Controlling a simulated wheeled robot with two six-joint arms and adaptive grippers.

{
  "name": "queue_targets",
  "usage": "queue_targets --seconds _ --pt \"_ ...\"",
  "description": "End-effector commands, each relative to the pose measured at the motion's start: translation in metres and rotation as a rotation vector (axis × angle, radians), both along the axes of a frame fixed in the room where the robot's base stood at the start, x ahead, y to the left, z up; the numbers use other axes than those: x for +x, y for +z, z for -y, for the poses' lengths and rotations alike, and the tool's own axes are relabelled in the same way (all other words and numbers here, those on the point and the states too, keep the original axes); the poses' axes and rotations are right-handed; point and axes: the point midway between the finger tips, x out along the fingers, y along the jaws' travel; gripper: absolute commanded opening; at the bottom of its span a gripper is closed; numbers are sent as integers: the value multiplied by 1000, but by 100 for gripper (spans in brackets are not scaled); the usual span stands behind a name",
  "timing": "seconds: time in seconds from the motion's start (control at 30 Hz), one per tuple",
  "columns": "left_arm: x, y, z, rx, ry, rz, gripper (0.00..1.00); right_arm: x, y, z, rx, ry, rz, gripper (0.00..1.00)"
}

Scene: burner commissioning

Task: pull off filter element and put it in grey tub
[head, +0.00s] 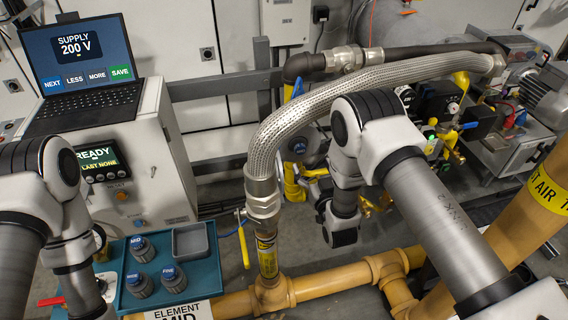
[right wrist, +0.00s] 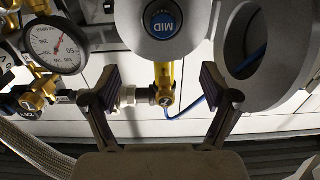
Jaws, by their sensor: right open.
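The filter element (right wrist: 165,24) shows at the top of the right wrist view as a round grey body with a blue cap marked MID. A blue cap (head: 299,146) also shows behind the braided hose in the head view. My right gripper (right wrist: 160,88) is open and empty. Its two fingers point toward the element, with the cap beyond the gap between them. In the head view my right arm hides its fingers. The grey tub (head: 190,242) sits empty-looking on the teal tray (head: 207,280) at lower left. My left arm stands at the left; its gripper fingers do not show.
Several blue-topped elements (head: 141,248) stand on the tray beside the tub. A braided hose (head: 330,90) arches over the yellow pipe (head: 330,287). A round grey ring (right wrist: 268,55) is right of the element; a gauge (right wrist: 57,48) and brass fittings are left.

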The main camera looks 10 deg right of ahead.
Motion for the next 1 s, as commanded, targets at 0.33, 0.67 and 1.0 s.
queue_targets --seconds 0.33,0.67,1.0 --pt "1 -18 0 0 0 3 0 0 -18 -4 -2 7 -3 85" --pt "1 -26 0 0 0 3 0 11 -21 -4 -1 6 -2 85" --pt "1 -50 0 0 0 3 0 60 -22 -5 -1 6 -1 85"
